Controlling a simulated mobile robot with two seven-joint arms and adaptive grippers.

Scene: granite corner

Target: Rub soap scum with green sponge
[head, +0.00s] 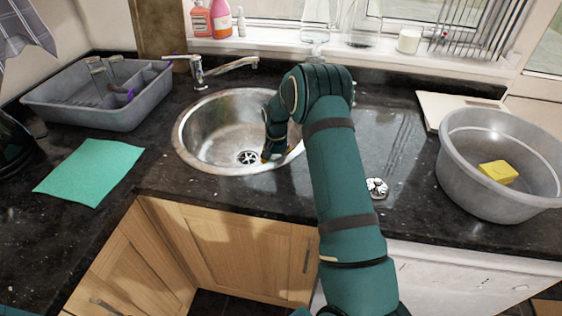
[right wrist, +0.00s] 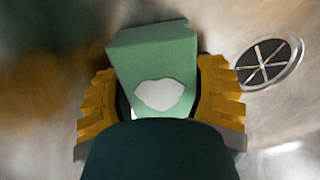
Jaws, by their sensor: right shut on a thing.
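The green sponge (right wrist: 150,55) is a pale green block between the yellow fingers of my right gripper (right wrist: 158,90), which is shut on it. A white rounded patch (right wrist: 158,94) shows against the sponge's face; I cannot tell if it is soap scum. In the head view my right gripper (head: 269,157) is low inside the round steel sink (head: 205,125), just right of the drain (head: 249,157). The sponge is hidden there behind the gripper and arm. No soap scum can be made out in the bowl in the head view. My left gripper is not in view.
A green cloth (head: 90,171) lies on the dark counter at left, below a grey caddy (head: 95,115). A faucet (head: 225,67) stands behind the sink. A grey tub (head: 480,190) with a yellow sponge (head: 498,172) sits at right. Bottles (head: 220,18) line the windowsill.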

